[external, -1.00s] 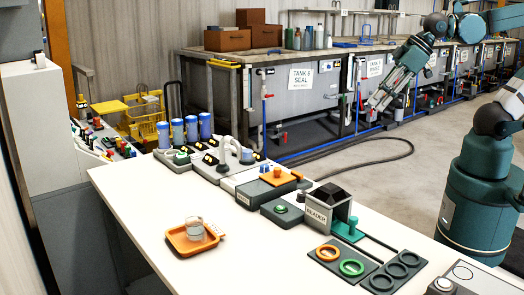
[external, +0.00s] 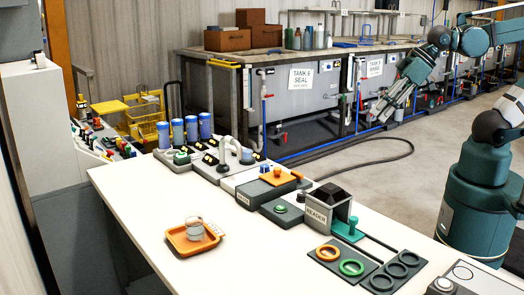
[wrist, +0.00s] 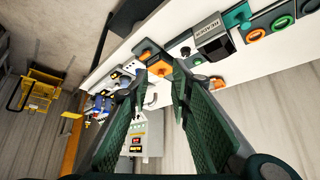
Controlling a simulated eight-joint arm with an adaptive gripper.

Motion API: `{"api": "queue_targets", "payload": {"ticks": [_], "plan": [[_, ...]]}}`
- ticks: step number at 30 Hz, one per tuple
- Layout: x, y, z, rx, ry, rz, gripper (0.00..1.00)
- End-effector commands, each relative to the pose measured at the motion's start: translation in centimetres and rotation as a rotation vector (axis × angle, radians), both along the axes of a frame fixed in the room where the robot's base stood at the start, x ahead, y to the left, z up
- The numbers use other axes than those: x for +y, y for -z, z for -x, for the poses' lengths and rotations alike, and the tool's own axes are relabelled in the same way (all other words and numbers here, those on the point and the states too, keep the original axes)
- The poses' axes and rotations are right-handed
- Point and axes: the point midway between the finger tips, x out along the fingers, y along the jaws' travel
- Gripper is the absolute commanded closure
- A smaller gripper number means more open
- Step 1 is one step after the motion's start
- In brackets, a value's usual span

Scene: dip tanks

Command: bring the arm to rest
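My gripper (external: 376,112) hangs in the air in front of the tank row in the external view, tilted down to the left. In the wrist view its two green fingers (wrist: 160,82) stand apart, with a gap between the tips and nothing held in it. The white worktop (external: 130,195) is well apart from my gripper, nearer the external camera. On it sits an orange tray (external: 178,242) with a small glass cup (external: 193,231) in it.
The tank labelled "TANK 6 SEAL" (external: 285,100) stands at the back. The reader (external: 326,208), orange ring (external: 327,252) and green ring (external: 351,267) are on the worktop. A yellow trolley (external: 145,125) stands at the left. The floor (external: 345,168) between worktop and tanks is mostly clear, with a hose.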

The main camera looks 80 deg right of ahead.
Motion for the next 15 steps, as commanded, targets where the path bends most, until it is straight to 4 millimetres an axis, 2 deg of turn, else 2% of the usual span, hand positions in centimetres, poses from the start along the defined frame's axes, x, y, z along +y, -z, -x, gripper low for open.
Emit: {"api": "queue_targets", "payload": {"ticks": [1, 6, 15], "plan": [[0.0, 1.2, 0.0, 0.000, 0.000, 0.000, 0.78], [0.0, 2.6, 0.0, 0.000, 0.000, 0.000, 0.78], [0.0, 2.9, 0.0, 0.000, 0.000, 0.000, 0.78]]}}
